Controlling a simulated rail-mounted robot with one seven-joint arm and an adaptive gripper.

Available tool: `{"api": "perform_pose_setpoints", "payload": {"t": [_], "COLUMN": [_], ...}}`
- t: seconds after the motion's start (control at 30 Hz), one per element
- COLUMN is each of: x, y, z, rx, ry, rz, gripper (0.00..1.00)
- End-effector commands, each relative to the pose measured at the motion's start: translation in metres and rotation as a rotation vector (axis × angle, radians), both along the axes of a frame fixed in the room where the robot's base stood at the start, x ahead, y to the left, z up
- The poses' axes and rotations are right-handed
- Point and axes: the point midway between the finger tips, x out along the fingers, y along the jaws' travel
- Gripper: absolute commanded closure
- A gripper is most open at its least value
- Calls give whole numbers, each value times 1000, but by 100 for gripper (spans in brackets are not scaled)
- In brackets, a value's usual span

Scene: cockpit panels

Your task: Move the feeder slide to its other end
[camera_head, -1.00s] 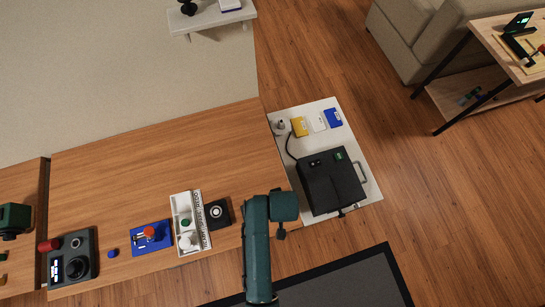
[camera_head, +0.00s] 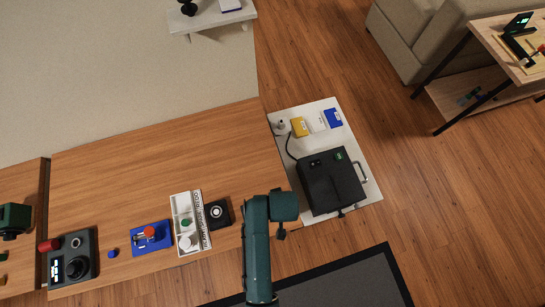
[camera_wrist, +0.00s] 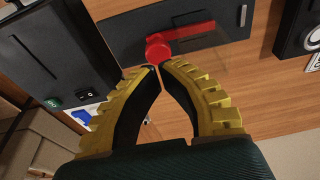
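In the wrist view, a red round knob (camera_wrist: 158,48) with a red bar running right from it sits on a dark panel (camera_wrist: 120,30). It may be the feeder slide, but no label shows. My gripper (camera_wrist: 157,67) has yellow ribbed fingers with black inner faces. The fingertips come together right by the knob, with nothing visible held between them. I cannot tell whether they touch the knob. In the head view, my teal arm reaches over the table's right end and hides the gripper and this panel.
A black box with switches (camera_head: 330,180) stands on a white board right of my arm. A dark box with a round ring (camera_head: 217,213), a white tray (camera_head: 184,246) and a blue plate with an orange-red knob (camera_head: 150,233) lie left. The table's rear is clear.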

Motion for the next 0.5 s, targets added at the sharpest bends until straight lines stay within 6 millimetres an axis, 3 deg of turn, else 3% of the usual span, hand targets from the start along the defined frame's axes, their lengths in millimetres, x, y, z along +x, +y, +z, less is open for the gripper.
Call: {"api": "perform_pose_setpoints", "payload": {"t": [0.5], "x": [0], "y": [0], "z": [-3], "rx": [0], "ry": [0], "rz": [0], "gripper": [100]}}
